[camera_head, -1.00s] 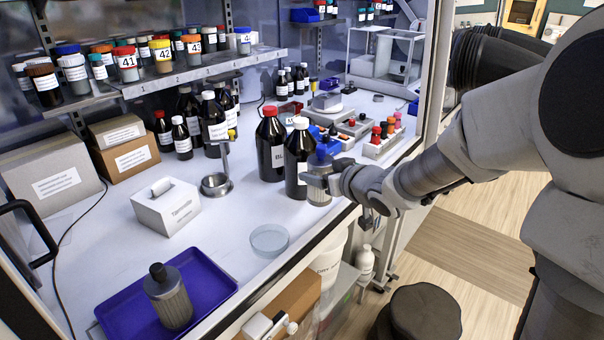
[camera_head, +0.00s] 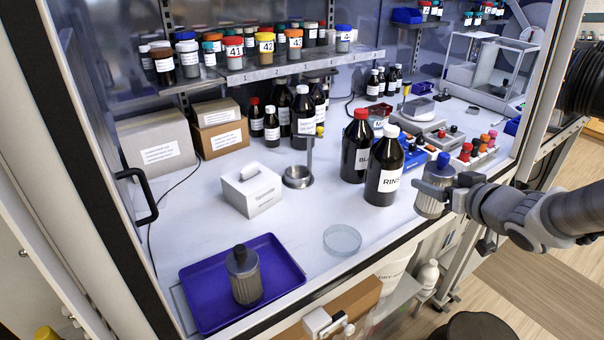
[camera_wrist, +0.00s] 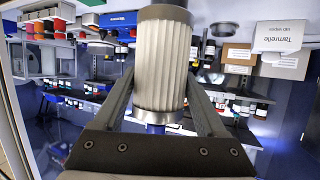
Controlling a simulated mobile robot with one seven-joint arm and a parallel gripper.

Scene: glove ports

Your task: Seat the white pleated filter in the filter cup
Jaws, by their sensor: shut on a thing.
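The white pleated filter (camera_wrist: 163,65) is upright between my gripper's two fingers (camera_wrist: 163,100). In the head view, the filter (camera_head: 429,206) has a blue cap on top. My gripper (camera_head: 440,184) is shut on it near its upper end, at the bench's front right edge. The filter cup (camera_head: 297,178) looks like a small round metal cup beside an upright post, on the bench well left of my gripper. It looks empty. A grey pleated filter with a black cap (camera_head: 246,280) stands in the purple tray (camera_head: 205,298) at the front left.
A white-capped bottle (camera_head: 384,175) and a red-capped bottle (camera_head: 356,145) stand between my gripper and the cup. A glass dish (camera_head: 342,240) lies near the front edge. A white wipes box (camera_head: 250,190) sits left of the cup. Bench around the dish is clear.

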